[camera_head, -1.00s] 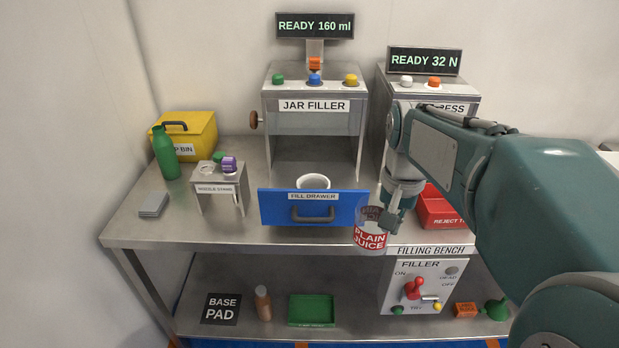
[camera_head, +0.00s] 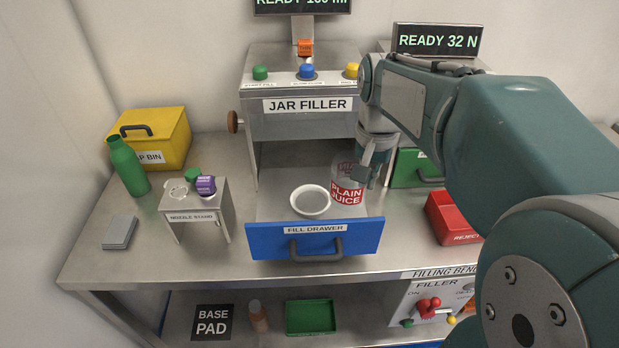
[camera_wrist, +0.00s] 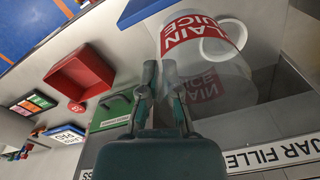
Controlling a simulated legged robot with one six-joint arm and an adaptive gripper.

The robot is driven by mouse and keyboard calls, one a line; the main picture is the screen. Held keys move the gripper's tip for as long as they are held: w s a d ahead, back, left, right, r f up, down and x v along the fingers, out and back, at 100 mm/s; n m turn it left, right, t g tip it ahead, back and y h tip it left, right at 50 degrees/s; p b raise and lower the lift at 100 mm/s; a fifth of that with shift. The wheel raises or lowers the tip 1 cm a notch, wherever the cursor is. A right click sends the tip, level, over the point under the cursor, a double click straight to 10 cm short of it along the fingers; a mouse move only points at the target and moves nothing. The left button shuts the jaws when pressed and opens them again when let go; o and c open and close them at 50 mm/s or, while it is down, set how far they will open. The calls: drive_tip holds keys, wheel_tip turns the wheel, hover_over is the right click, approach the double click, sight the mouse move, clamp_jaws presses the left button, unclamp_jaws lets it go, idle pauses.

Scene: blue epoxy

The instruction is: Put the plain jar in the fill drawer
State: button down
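The plain jar (camera_head: 347,188) is clear, with a red and white PLAIN JUICE label; it also shows in the wrist view (camera_wrist: 192,38). My gripper (camera_head: 372,165) is shut on the jar from its right side, and its fingers (camera_wrist: 165,80) meet the jar's side in the wrist view. The jar is upright over the right part of the fill drawer (camera_head: 263,243), which is pulled open with a blue front. I cannot tell how high the jar is above the drawer floor.
The jar filler housing (camera_head: 305,105) stands behind the drawer. The nozzle stand (camera_head: 195,208) is to the left. A red reject tray (camera_head: 452,220) and a green box (camera_head: 415,169) are to the right.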

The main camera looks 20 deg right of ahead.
drive_tip(key=w+a+f, duration=0.1)
drive_tip(key=w+f, duration=0.2)
drive_tip(key=w+a+f, duration=0.2)
drive_tip(key=w+f, duration=0.1)
drive_tip(key=w, duration=0.1)
drive_tip(key=w+a+f, duration=0.1)
drive_tip(key=w+f, duration=0.2)
drive_tip(key=w, duration=0.1)
drive_tip(key=shift+w+a, duration=0.1)
drive_tip(key=shift+a, duration=0.1)
drive_tip(key=shift+w+f, duration=0.1)
drive_tip(key=shift+f, duration=1.55)
drive_tip(key=c, duration=0.8)
unclamp_jaws()
drive_tip(key=shift+f, duration=0.1)
